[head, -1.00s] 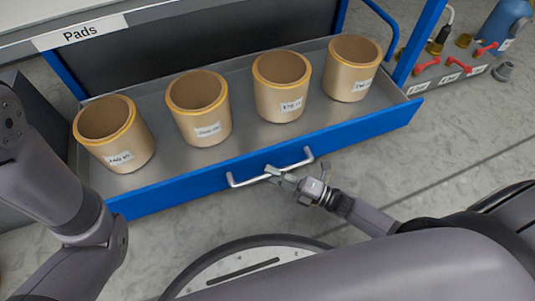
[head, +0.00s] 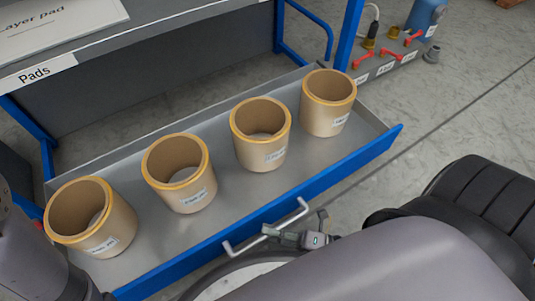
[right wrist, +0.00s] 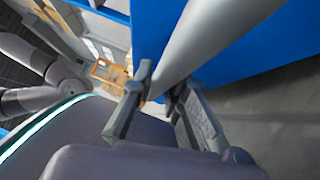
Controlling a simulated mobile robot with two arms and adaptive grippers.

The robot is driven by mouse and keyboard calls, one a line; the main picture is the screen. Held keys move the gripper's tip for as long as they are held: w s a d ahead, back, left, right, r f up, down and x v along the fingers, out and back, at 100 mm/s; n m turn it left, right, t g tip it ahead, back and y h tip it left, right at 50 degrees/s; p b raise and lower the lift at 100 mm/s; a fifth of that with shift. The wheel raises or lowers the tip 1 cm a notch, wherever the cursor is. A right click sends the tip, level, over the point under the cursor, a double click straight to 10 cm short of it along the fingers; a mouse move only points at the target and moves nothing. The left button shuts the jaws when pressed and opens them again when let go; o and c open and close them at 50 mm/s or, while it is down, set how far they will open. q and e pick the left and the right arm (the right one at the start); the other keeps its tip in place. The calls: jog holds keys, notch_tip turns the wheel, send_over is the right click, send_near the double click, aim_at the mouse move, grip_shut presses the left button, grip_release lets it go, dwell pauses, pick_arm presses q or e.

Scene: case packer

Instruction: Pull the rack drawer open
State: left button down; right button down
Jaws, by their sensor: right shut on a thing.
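The rack drawer (head: 270,207) is a grey tray with a blue front, and it stands pulled out from the rack. Several tan cylindrical pots with labels stand in a row inside it. A silver bar handle (head: 233,248) is fixed to the blue front. My right gripper (head: 272,231) is shut on the handle near its middle. In the right wrist view, the handle bar (right wrist: 205,38) runs between the fingers (right wrist: 160,92), with the blue front behind it. My left arm shows at the left edge of the head view, but its gripper is out of view.
A shelf labelled "Pads" (head: 47,68) is above the drawer at the back left. Blue rack posts (head: 348,35) rise behind it. Red-handled valves (head: 388,55) and a blue container (head: 424,16) are at the back right. Grey floor is clear at right.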

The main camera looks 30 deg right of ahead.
jog(key=shift+s, duration=0.1)
jog(key=shift+d, duration=0.1)
jog(key=c, duration=1.6)
grip_release()
jog(key=shift+o, duration=0.2)
jog(key=v, duration=1.2)
